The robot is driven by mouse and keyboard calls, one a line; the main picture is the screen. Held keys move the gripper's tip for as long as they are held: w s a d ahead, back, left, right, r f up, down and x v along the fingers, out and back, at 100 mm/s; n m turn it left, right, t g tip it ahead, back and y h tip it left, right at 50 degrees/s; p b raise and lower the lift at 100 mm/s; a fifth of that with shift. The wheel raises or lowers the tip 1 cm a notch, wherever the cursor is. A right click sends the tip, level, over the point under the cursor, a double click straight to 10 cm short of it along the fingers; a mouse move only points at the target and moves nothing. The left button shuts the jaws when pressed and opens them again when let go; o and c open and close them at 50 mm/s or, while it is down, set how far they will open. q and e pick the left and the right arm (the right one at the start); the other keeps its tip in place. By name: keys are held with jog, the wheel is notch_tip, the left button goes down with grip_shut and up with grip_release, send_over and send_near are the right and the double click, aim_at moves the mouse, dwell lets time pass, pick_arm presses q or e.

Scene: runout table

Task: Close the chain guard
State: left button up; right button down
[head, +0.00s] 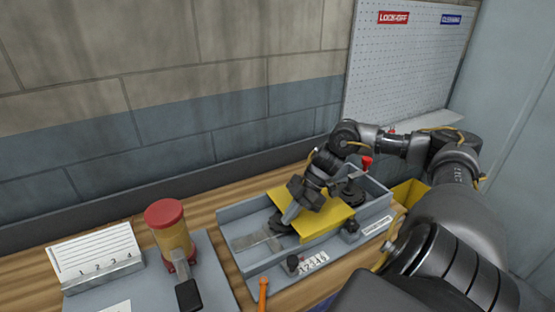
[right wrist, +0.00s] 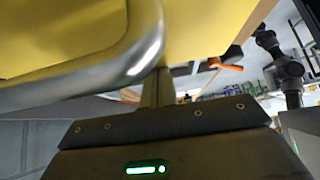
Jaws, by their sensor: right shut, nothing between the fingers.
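The yellow chain guard (head: 328,217) is on the grey runout unit (head: 240,262) in the head view. It looks tilted, with its lower front edge toward me; how far it is from shut I cannot tell. In the right wrist view the guard's yellow sheet (right wrist: 60,35) fills the upper left, with a curved silver bar (right wrist: 90,82) close in front of the camera. My right gripper (head: 289,213) is shut and empty, reaching over the guard at its left part. Whether it touches the guard is not clear. My left gripper is out of view.
An orange-handled tool (head: 263,292) lies in front. A red knob (head: 367,162) stands behind the guard. A yellow bin (head: 408,190) is at the right.

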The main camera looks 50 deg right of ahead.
jog(key=shift+d, duration=0.2)
jog(key=shift+d, duration=0.1)
jog(key=p+v, duration=0.5)
jog(key=v, duration=0.3)
jog(key=shift+s+r, duration=0.1)
jog(key=shift+r, duration=0.3)
jog(key=shift+d+r+p, duration=0.25)
jog(key=shift+r+p, duration=0.25)
jog(key=shift+p, duration=0.05)
jog(key=shift+d, duration=0.15)
jog(key=shift+s, duration=0.1)
